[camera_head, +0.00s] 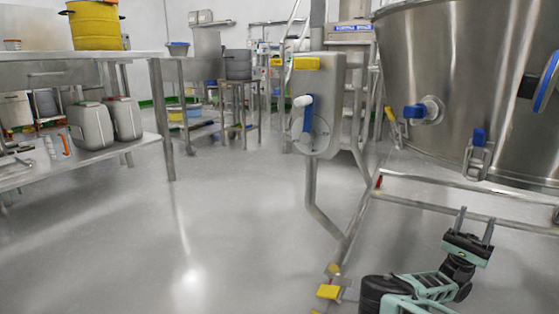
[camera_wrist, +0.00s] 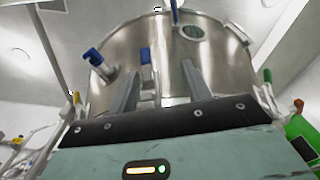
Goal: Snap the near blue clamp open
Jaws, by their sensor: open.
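A blue clamp (camera_head: 479,137) on a metal bracket sits low on the side of the big steel vessel (camera_head: 455,60). In the wrist view the blue clamp (camera_wrist: 145,56) stands upright between my finger tips, closer to the left finger. My gripper (camera_head: 476,214) is open and empty, below the clamp and apart from it in the head view. Its fingers point up toward the vessel in the wrist view (camera_wrist: 162,70). A second blue handle (camera_head: 414,111) is on a round port left of the clamp. A third blue part (camera_head: 547,80) is at the right edge.
Steel frame rails (camera_head: 450,204) run below the vessel, close to my gripper. A control box (camera_head: 318,105) with a white-and-blue handle stands to the left. A steel table (camera_head: 90,57) with jugs on its lower shelf is at far left. The floor between is clear.

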